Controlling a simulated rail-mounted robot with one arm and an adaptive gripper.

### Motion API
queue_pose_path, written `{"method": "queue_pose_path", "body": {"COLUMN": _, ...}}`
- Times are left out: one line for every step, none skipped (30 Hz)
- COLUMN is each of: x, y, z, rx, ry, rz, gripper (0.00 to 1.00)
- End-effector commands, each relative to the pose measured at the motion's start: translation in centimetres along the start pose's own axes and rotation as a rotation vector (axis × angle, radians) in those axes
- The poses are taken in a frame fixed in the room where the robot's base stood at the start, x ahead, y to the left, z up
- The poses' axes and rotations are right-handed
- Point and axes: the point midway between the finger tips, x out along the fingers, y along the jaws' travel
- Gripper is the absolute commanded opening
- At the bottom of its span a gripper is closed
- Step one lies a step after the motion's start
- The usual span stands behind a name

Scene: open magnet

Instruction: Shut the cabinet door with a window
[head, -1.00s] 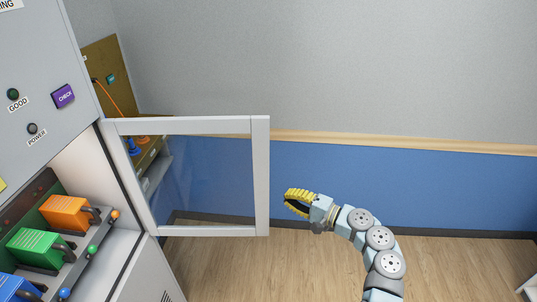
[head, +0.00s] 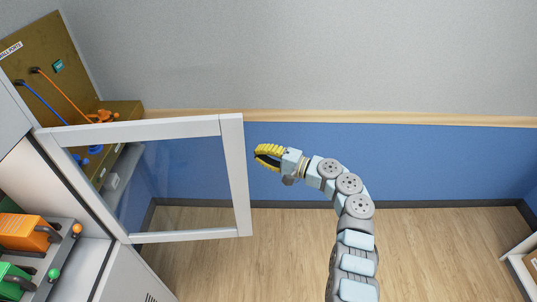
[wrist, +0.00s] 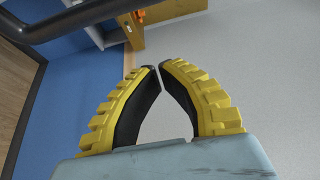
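My gripper (head: 258,155), with yellow ribbed fingers, is just right of the door's free edge in the picture. Whether it touches the door cannot be told. In the wrist view my gripper (wrist: 158,68) has its fingertips almost together, with nothing between them. A dark bar (wrist: 75,18) crosses the upper left of the wrist view; I cannot tell if it is part of the door.
Inside the cabinet, an orange block (head: 24,232) and a green block (head: 12,275) stand near a rail with coloured knobs. A brown panel with cables (head: 50,65) is behind the door. A pale box-like item (head: 520,258) is at the right edge. The wooden floor (head: 270,265) between is clear.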

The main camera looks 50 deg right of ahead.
Motion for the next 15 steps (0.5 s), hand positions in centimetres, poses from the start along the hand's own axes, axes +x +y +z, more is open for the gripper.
{"method": "queue_pose_path", "body": {"x": 0.9, "y": -0.1, "z": 0.0, "rx": 0.002, "ry": -0.002, "rz": -0.001, "gripper": 0.00}}
{"method": "queue_pose_path", "body": {"x": 1.3, "y": -0.1, "z": 0.0, "rx": 0.002, "ry": -0.001, "rz": -0.001, "gripper": 0.00}}
{"method": "queue_pose_path", "body": {"x": 1.8, "y": -0.1, "z": 0.0, "rx": 0.001, "ry": -0.001, "rz": -0.001, "gripper": 0.00}}
{"method": "queue_pose_path", "body": {"x": 2.2, "y": -0.1, "z": 0.1, "rx": 0.001, "ry": -0.001, "rz": -0.001, "gripper": 0.00}}
{"method": "queue_pose_path", "body": {"x": 2.5, "y": -0.1, "z": 0.1, "rx": 0.000, "ry": -0.002, "rz": -0.001, "gripper": 0.00}}
{"method": "queue_pose_path", "body": {"x": 2.9, "y": -0.1, "z": 0.1, "rx": -0.001, "ry": -0.002, "rz": 0.000, "gripper": 0.00}}
{"method": "queue_pose_path", "body": {"x": 3.1, "y": -0.1, "z": 0.0, "rx": -0.002, "ry": -0.002, "rz": -0.001, "gripper": 0.00}}
{"method": "queue_pose_path", "body": {"x": 3.4, "y": -0.1, "z": 0.0, "rx": -0.002, "ry": -0.002, "rz": -0.001, "gripper": 0.00}}
{"method": "queue_pose_path", "body": {"x": 3.7, "y": -0.1, "z": 0.0, "rx": -0.001, "ry": -0.002, "rz": 0.000, "gripper": 0.00}}
{"method": "queue_pose_path", "body": {"x": 4.0, "y": -0.1, "z": 0.0, "rx": 0.000, "ry": -0.002, "rz": 0.000, "gripper": 0.00}}
{"method": "queue_pose_path", "body": {"x": 4.2, "y": -0.1, "z": 0.0, "rx": 0.000, "ry": -0.002, "rz": 0.000, "gripper": 0.00}}
{"method": "queue_pose_path", "body": {"x": 4.6, "y": -0.1, "z": 0.0, "rx": 0.000, "ry": -0.001, "rz": 0.000, "gripper": 0.00}}
{"method": "queue_pose_path", "body": {"x": 4.8, "y": -0.1, "z": 0.0, "rx": -0.001, "ry": -0.001, "rz": 0.001, "gripper": 0.00}}
{"method": "queue_pose_path", "body": {"x": 5.1, "y": -0.1, "z": 0.0, "rx": -0.001, "ry": -0.001, "rz": 0.001, "gripper": 0.00}}
{"method": "queue_pose_path", "body": {"x": 5.0, "y": -0.1, "z": 0.1, "rx": -0.002, "ry": 0.001, "rz": 0.001, "gripper": 0.00}}
